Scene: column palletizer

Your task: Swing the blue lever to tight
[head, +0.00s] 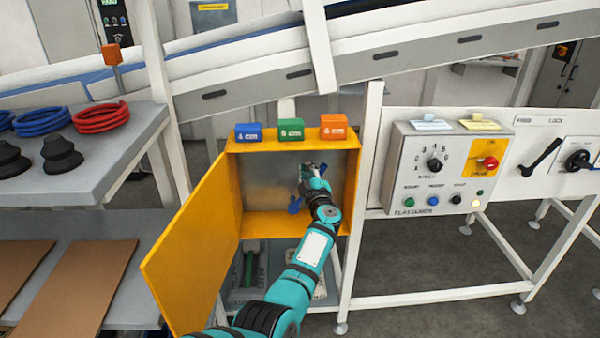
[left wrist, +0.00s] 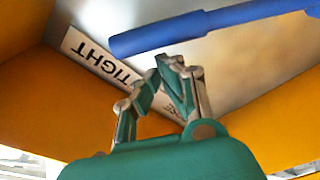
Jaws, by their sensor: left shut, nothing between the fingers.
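The blue lever (left wrist: 215,28) crosses the upper part of the left wrist view, with its rounded end toward the left. Its blue end also shows in the head view (head: 294,205), low inside the open yellow cabinet (head: 235,192). A white label reading TIGHT (left wrist: 90,55) is on the cabinet's back panel near the lever's end. My left gripper (head: 312,171) is inside the cabinet, shut and empty. In the left wrist view its fingertips (left wrist: 168,66) appear just below the lever; I cannot tell whether they touch it. My arm hides part of the lever. My right gripper is out of view.
The yellow cabinet door (head: 190,255) stands open to the left. Blue, green and orange boxes (head: 290,129) sit on the cabinet top. A control panel (head: 440,165) stands to the right. A grey table (head: 110,160) with coiled hoses is at left.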

